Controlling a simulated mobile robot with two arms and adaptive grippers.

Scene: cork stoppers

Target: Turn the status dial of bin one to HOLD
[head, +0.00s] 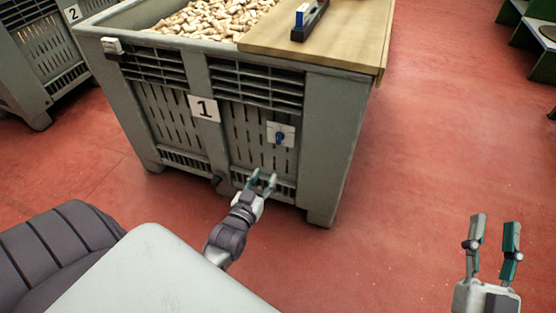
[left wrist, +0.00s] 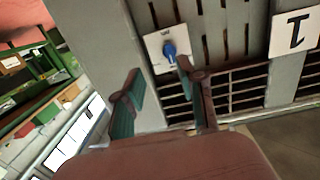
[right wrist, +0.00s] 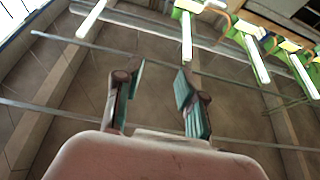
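Bin one is a grey plastic crate (head: 335,130) with a white "1" plate (head: 204,108) on its front. The status dial is a blue knob (head: 280,137) on a white square plate, right of the number. In the left wrist view the blue dial (left wrist: 169,50) shows beyond the fingers, with the picture turned upside down; the plate's lettering is too small to read. My left gripper (head: 262,180) is open and empty, in front of the bin and below the dial, apart from it. My right gripper (head: 492,235) is open and empty at the lower right, over the floor.
Bin one holds cork stoppers (head: 215,18). A wooden board (head: 345,35) covers its right part, with a dark holder (head: 309,22) on it. Bin two (head: 50,50) stands at the upper left. Green furniture (head: 530,35) is at the upper right. The red floor right of the bin is clear.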

